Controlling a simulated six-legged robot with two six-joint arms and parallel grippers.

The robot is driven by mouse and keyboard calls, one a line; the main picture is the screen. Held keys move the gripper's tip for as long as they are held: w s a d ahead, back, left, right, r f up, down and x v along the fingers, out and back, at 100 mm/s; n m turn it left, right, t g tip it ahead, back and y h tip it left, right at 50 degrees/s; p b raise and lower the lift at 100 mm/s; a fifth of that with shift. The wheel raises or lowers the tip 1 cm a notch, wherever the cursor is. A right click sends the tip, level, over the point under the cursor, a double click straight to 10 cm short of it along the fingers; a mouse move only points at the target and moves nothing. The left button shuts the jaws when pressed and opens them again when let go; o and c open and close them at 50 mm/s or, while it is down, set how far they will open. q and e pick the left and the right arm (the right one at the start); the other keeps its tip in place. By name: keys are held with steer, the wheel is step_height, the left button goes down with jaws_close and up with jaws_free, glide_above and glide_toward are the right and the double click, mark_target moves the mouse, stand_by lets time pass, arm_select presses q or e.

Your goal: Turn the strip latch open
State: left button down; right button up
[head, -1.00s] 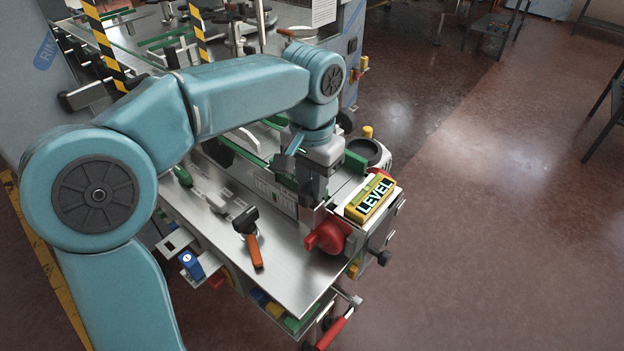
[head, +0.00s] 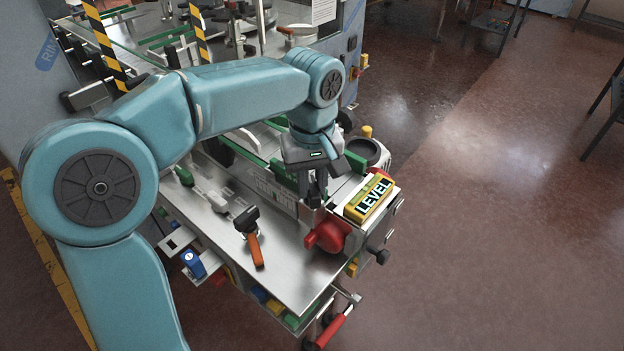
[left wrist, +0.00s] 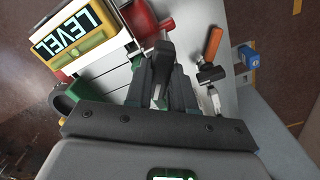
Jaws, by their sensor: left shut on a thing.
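My left gripper (head: 314,196) points down at the right end of the machine's metal bed, just behind a red rounded part (head: 328,236). In the left wrist view its two dark fingers (left wrist: 162,72) are closed around a small grey piece (left wrist: 160,92). This piece is probably the strip latch; the fingers cover most of it, so I cannot tell its exact angle. The red part also shows beyond the fingertips in the left wrist view (left wrist: 138,18). My right gripper is not in view.
A yellow level (head: 369,199) lies right beside the gripper. An orange-handled tool (head: 254,246) lies on the metal table (head: 290,275) to the left. A blue item (head: 193,264) sits at the table's left edge. Open floor lies to the right.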

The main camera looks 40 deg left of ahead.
mark_target(311, 186)
arm_select(q)
steer(key=n, duration=0.3)
steer(key=shift+n, duration=2.1)
steer(key=c, duration=1)
jaws_free()
steer(key=shift+o, duration=0.2)
step_height(311, 186, up, 16)
steer(key=p, duration=0.2)
steer(key=shift+r+p, duration=0.15)
steer(key=shift+p, duration=0.2)
